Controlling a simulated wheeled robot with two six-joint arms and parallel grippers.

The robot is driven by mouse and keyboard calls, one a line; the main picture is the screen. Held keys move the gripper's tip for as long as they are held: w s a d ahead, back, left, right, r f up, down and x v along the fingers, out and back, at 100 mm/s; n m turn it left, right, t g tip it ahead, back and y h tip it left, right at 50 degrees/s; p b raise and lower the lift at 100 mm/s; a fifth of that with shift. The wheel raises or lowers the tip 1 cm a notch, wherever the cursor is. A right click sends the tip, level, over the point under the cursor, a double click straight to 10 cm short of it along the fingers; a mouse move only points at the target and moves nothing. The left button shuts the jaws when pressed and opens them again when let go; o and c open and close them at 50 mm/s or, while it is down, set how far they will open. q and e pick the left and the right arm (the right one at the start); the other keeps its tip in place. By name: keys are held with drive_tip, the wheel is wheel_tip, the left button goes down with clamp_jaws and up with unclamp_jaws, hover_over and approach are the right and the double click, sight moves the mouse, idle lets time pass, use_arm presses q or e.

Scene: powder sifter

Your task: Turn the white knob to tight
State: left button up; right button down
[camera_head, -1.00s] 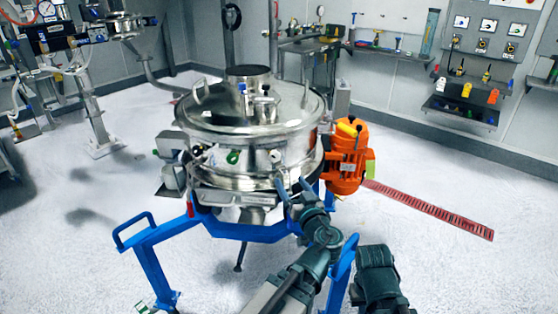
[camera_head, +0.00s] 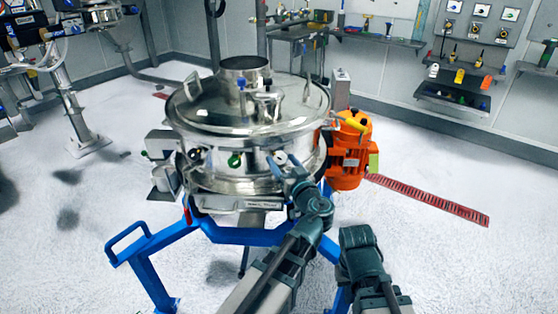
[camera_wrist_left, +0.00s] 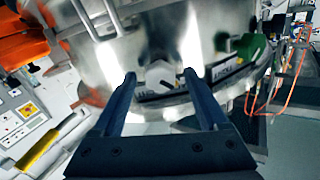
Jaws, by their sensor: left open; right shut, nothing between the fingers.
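The white knob (camera_head: 279,158) is on the front side of the steel sifter (camera_head: 240,120), below its lid, to the right of a green knob (camera_head: 234,161). My left gripper (camera_head: 284,166) is open right in front of the white knob. In the left wrist view, the white knob (camera_wrist_left: 161,73) shows pale between and just beyond the open fingertips (camera_wrist_left: 160,78); I cannot tell whether they touch it. My right gripper (camera_head: 357,236) is low at the right, away from the sifter, shut and empty; its fingers are hard to make out.
An orange motor (camera_head: 347,150) sits close to the right of the sifter. A blue frame (camera_head: 240,235) runs below it, near my left arm. A red floor grate (camera_head: 430,200) lies to the right. Open white floor surrounds the frame.

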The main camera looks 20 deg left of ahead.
use_arm(q)
drive_tip(key=shift+c, duration=0.2)
clamp_jaws()
drive_tip(key=m, duration=0.8)
drive_tip(key=shift+m, duration=0.3)
drive_tip(key=m, duration=0.4)
drive_tip(key=shift+m, duration=0.3)
drive_tip(key=m, duration=0.4)
drive_tip(key=shift+m, duration=0.3)
